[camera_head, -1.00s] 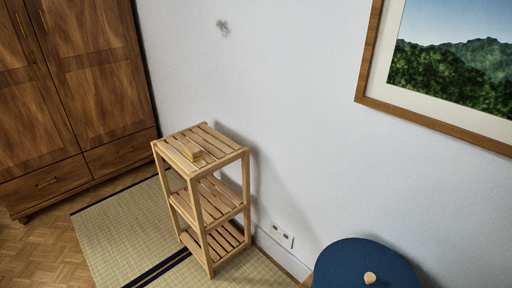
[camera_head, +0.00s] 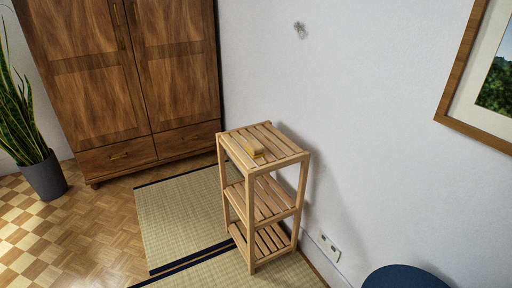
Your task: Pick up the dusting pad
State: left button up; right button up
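The rack has three shelves and stands upright by the white wall. The two lower shelves look empty. Neither of my grippers shows in the head view.
A wooden wardrobe (camera_head: 95,80) stands at the back left, with a potted plant (camera_head: 42,175) beside it. Tatami mats (camera_head: 185,215) lie in front of the rack. A dark blue round-topped object (camera_head: 405,278) is at the bottom right. A framed picture (camera_head: 462,70) hangs right.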

aim_at(254, 149)
jog(key=u, duration=0.9)
jog(key=i, duration=1.85)
jog(key=z, duration=2.8)
